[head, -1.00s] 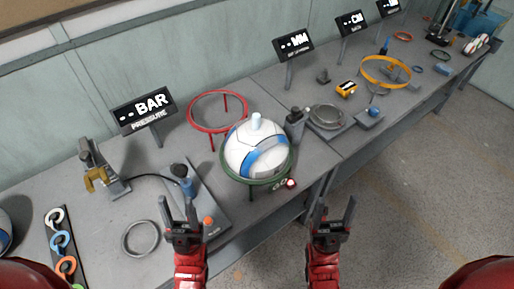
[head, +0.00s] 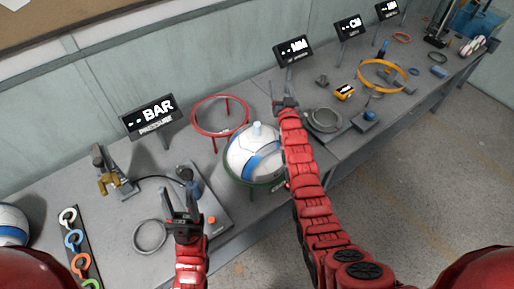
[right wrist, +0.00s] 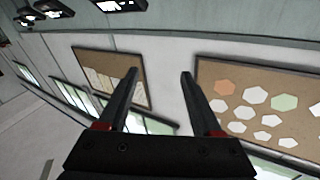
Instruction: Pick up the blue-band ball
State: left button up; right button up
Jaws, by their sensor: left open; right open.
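The white ball with the blue band (head: 246,157) rests in a green ring stand (head: 236,179) at the middle of the bench. A pale cap sits on its top, and my right arm hides its right side. My right gripper (head: 284,100) is above and to the right of the ball, apart from it. The right wrist view also shows its empty, open fingers (right wrist: 160,85) pointing at the wall. My left gripper (head: 183,199) is open and empty, to the left of the ball, in front of the pressure device.
A red ring stand (head: 220,117) stands behind the ball. The pressure device (head: 192,180) and a grey ring (head: 150,236) lie to the left. A grey round gauge (head: 323,120) and an orange ring (head: 382,74) are to the right. Another ball (head: 12,224) is at the far left.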

jog(key=w+a+g, duration=0.5)
jog(key=g, duration=0.1)
notch_tip(320, 180, up, 12)
jog(key=f+m+g+h+p, duration=0.1)
jog(key=g+h+p, duration=0.1)
jog(key=g, duration=1.1)
send_over(257, 124)
jog(key=f+b, duration=0.7)
jog(key=shift+s+a+f+b, duration=0.1)
jog(key=shift+a+f+b, duration=0.05)
jog(key=shift+a+b, duration=0.2)
jog(key=shift+f, duration=0.25)
notch_tip(257, 124, down, 3)
jog(key=shift+d+f+p, duration=0.15)
jog(key=shift+f+p, duration=0.05)
jog(key=shift+p, duration=0.6)
jog(key=shift+f+p, duration=0.25)
jog(key=shift+p, duration=0.1)
jog(key=shift+d+f+p, duration=0.2)
jog(key=shift+f+p, duration=0.85)
jog(key=shift+p, duration=0.05)
notch_tip(257, 124, down, 2)
jog(key=shift+f, duration=0.45)
grip_shut()
